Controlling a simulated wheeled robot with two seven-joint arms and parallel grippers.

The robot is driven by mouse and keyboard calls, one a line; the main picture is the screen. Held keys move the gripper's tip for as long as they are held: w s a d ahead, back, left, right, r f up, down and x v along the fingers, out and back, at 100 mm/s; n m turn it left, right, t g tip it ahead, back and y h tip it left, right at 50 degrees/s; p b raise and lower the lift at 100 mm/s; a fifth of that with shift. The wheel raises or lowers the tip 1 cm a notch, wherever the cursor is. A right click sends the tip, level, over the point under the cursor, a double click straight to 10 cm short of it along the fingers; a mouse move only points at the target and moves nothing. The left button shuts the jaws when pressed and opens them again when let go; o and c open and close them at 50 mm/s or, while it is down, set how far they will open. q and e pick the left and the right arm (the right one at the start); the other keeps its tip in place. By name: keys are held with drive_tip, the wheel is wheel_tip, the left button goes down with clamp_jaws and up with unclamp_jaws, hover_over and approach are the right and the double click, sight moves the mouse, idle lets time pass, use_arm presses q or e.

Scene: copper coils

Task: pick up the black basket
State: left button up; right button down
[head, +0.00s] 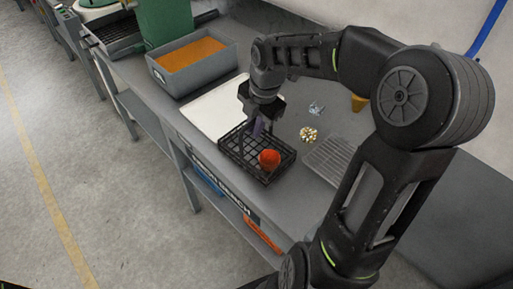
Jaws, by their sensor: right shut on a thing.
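The black basket (279,176) is a shallow open-mesh crate on the grey workbench, near its front edge. A round orange-red thing (269,159) lies in it. My right gripper (257,130) reaches down from above to the basket's far left part and is shut on it. The fingertips are small and partly dark against the mesh, so the exact grip spot is hard to see. The basket looks level and at or very near the bench top. My left gripper is not in the view.
A white board (212,108) lies behind the basket. A grey bin with orange-brown contents (192,55) and a green container (165,20) stand further left. A grey ribbed tray (328,160) is close on the right. Small brass pieces (308,134) lie behind it. My right arm covers the right side.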

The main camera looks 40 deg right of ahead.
drive_tip(key=shift+r, duration=0.1)
wheel_tip(320, 180, up, 10)
drive_tip(key=shift+f, duration=0.1)
idle(0.5)
idle(0.6)
